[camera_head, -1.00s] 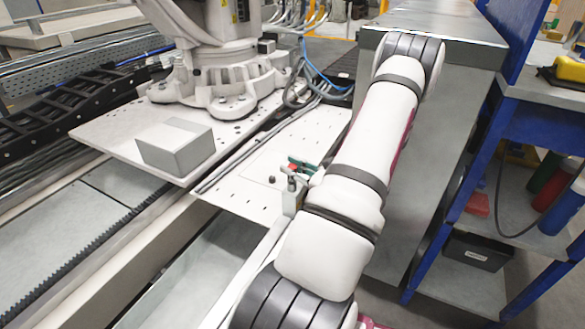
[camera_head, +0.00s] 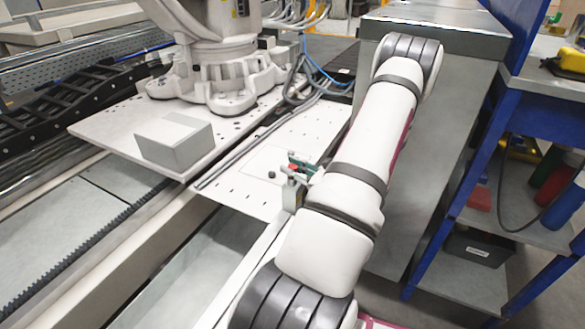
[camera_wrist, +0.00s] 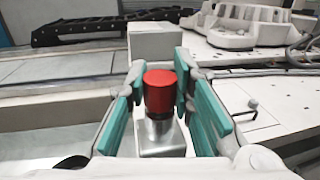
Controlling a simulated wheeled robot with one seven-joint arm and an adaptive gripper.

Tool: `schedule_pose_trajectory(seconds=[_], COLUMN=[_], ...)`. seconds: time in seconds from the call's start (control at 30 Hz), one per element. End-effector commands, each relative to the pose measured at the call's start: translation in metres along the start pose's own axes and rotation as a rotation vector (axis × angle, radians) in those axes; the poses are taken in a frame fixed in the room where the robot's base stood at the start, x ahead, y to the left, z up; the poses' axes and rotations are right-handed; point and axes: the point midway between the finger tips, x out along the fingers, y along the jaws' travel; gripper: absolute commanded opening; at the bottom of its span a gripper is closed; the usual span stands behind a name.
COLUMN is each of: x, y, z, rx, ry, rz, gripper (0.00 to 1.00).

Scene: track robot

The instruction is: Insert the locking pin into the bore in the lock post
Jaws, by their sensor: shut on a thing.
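The lock post (camera_head: 290,192) is a pale upright piece beside the rail in the head view, just below my gripper (camera_head: 300,167).
A grey box (camera_head: 174,143) sits on the white plate to the left. A large pale robot base (camera_head: 215,75) stands behind it. A small dark knob (camera_head: 271,174) is on the plate near my gripper. A grey cabinet and blue shelving (camera_head: 460,200) stand right of my arm.

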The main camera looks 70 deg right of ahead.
Motion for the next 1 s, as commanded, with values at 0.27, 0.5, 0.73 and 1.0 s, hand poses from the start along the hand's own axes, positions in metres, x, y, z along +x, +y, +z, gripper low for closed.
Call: schedule_pose_trajectory(seconds=[0.27, 0.5, 0.73, 1.0], x=[0.000, 0.000, -0.001, -0.032], y=[0.000, 0.000, 0.000, -0.001], z=[-0.007, -0.007, -0.007, -0.007], rx=[0.000, 0.000, 0.000, 0.000], ry=[0.000, 0.000, 0.000, 0.002], rz=[0.000, 0.000, 0.000, -0.005], gripper=[0.00, 0.45, 0.45, 0.45])
